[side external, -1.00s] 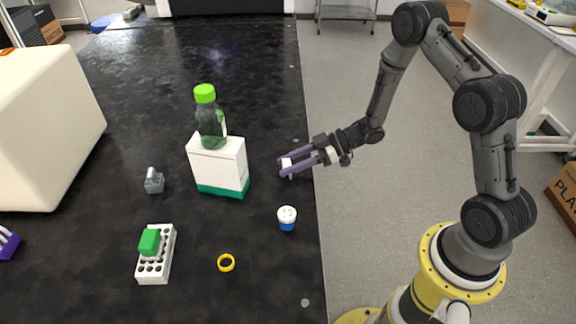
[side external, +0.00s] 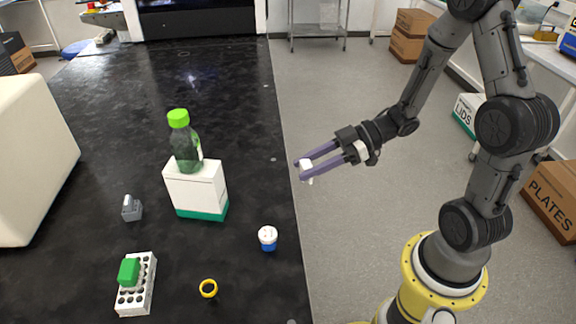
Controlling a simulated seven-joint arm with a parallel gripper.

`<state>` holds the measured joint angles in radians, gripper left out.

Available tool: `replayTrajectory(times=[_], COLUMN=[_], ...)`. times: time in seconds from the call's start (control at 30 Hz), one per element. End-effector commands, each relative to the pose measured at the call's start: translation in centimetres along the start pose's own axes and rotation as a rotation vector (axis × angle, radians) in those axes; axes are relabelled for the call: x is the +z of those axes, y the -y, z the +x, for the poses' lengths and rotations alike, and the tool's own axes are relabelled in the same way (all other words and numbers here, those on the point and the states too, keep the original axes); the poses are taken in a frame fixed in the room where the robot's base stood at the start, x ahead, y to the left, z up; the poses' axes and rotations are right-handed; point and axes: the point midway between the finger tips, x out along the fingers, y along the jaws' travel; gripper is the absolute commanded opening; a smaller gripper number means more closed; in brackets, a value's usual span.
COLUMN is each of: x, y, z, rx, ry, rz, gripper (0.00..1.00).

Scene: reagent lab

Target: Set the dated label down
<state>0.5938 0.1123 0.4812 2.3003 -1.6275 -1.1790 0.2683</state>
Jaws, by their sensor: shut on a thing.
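My gripper (side external: 304,170) has purple fingers and is shut on a small white piece (side external: 307,171), which looks like the label. Any date on it is too small to read. The gripper holds it in the air near the right edge of the black bench, to the right of the white and green box. The piece appears clear of the bench surface.
A green-capped bottle (side external: 184,143) stands on or behind a white-and-green box (side external: 196,189).

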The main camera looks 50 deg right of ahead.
Motion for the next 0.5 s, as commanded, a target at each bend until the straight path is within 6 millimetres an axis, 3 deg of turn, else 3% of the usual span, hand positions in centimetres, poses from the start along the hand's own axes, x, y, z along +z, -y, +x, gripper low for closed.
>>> replayTrajectory(times=[0.33,0.43,0.5], x=[-0.2,0.2,0.4], y=[1.7,0.8,-0.9], z=[-1.8,-1.9,-2.0], rx=[0.001,0.036,0.086], ry=[-0.001,0.0,0.0], rz=[0.002,0.017,0.036], gripper=[0.0,0.0,0.0])
